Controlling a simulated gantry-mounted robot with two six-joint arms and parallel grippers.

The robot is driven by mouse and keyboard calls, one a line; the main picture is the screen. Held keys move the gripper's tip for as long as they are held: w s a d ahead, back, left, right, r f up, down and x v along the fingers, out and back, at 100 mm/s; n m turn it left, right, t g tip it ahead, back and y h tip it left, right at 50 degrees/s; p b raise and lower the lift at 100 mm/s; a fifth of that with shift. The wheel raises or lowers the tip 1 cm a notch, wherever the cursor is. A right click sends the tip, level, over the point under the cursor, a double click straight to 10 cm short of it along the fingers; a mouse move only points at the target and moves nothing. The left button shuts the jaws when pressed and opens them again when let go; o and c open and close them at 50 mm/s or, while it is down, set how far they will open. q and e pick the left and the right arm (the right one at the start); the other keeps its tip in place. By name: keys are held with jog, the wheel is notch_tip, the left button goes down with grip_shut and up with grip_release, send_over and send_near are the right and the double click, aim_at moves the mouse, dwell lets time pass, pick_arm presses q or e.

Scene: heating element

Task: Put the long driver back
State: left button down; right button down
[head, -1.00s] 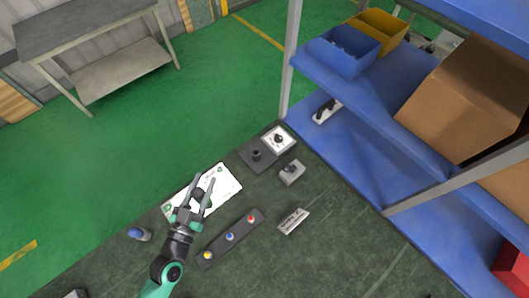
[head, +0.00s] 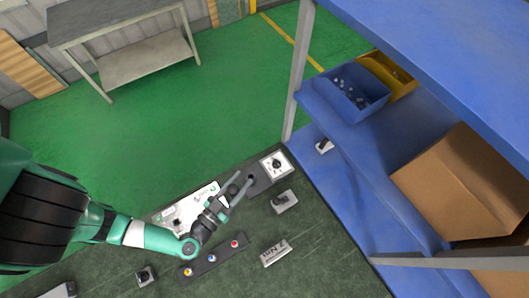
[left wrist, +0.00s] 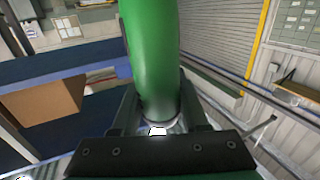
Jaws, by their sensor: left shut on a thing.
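My left gripper (head: 248,179) comes in from the left in the head view, low over the bench, between a white plate (head: 163,217) and a dark base with a dial. In the left wrist view, a thick green handle (left wrist: 152,55) stands between its two dark fingers (left wrist: 158,118), with a pale ring at its lower end. The jaws are shut on it. It looks like the long driver, but its shaft is not clear in either view. In the head view the gripper mostly hides it. My right gripper is in neither current view.
A dark strip (head: 200,266) with yellow, blue and red knobs lies in front of the gripper. A dark holder (head: 146,276), a grey block (head: 285,202) and a label plate (head: 275,253) sit on the bench. A blue shelf (head: 345,195) with a cardboard box (head: 465,185) stands right.

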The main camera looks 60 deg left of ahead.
pick_arm(q)
jog(key=w+a+f+b, duration=0.8)
jog(key=a+f+b, duration=0.1)
jog(key=b, duration=0.4)
jog(key=shift+w+a+f, duration=0.25)
jog(key=shift+w+a, duration=0.1)
jog(key=shift+a, duration=0.2)
notch_tip(320, 180, down, 3)
jog(key=shift+w+a+f+b, duration=0.1)
jog(key=shift+w+f+b, duration=0.1)
jog(key=shift+b, duration=0.7)
jog(key=shift+f, duration=0.1)
